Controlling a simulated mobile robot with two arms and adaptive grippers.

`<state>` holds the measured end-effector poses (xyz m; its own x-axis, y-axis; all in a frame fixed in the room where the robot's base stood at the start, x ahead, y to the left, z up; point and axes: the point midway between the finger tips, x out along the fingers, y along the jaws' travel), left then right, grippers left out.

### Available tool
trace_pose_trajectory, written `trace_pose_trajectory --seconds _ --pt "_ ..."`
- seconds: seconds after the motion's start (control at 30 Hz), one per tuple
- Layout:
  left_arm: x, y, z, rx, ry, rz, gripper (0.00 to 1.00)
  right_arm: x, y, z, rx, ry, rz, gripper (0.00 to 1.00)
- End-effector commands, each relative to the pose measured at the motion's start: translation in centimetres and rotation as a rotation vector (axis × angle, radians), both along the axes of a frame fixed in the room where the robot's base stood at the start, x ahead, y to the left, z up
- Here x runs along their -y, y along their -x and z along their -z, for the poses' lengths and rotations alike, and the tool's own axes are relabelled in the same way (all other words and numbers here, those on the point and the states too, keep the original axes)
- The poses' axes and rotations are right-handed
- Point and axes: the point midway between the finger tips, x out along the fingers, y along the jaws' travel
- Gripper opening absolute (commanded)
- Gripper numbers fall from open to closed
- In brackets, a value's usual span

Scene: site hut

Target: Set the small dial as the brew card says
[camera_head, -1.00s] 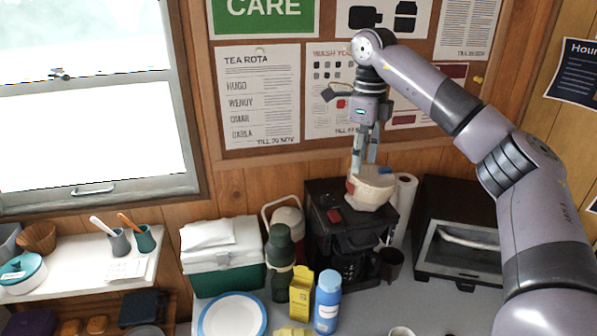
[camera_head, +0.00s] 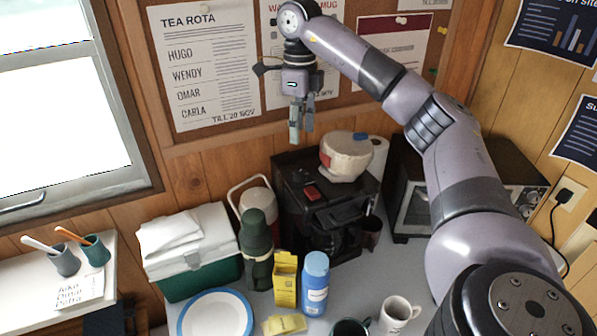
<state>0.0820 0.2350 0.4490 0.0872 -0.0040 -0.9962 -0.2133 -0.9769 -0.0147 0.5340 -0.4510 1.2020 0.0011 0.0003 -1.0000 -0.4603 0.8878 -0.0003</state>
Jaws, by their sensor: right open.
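The black coffee maker (camera_head: 292,165) stands against the back wall, with a red switch (camera_head: 311,193) on its top. A white rounded container (camera_head: 345,160) with a red patch on its side sits on its top right. I cannot make out a small dial with certainty. A card (camera_head: 78,291) on the shelf at left carries names such as Omar and Petra; I see no card that is clearly a brew card. My right gripper (camera_head: 301,132) points down with its fingers apart and empty, above the coffee maker and left of the white container. My left gripper is out of view.
A green and white cool box (camera_head: 190,255), dark green flask (camera_head: 256,250), yellow box (camera_head: 286,280) and blue bottle (camera_head: 315,285) stand left and in front. A dark oven (camera_head: 410,195) is at right. A white mug (camera_head: 397,315) and blue-rimmed plate (camera_head: 215,315) are nearest.

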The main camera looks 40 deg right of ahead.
Motion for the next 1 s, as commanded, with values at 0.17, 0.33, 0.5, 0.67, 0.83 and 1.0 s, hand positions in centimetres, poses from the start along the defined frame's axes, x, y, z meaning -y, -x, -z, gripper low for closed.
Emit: trace_pose_trajectory --seconds 0.17,0.33,0.5,0.67,0.83,1.0 --pt "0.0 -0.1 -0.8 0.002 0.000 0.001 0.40 0.1 0.1 3.9 -0.004 0.002 0.000 0.42" --pt "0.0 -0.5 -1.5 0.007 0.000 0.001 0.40 0.0 0.1 7.4 -0.005 0.001 0.000 0.42" --pt "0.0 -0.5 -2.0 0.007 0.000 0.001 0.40 0.0 0.0 10.0 -0.002 0.001 0.001 0.42" --pt "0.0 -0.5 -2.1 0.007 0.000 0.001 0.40 0.0 0.0 11.2 0.000 0.001 0.001 0.42" --pt "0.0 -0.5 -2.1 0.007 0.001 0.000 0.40 0.0 0.0 11.5 0.000 0.001 0.000 0.42" --pt "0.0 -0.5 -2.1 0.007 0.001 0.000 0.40 0.0 0.0 11.5 0.000 0.001 0.000 0.40"
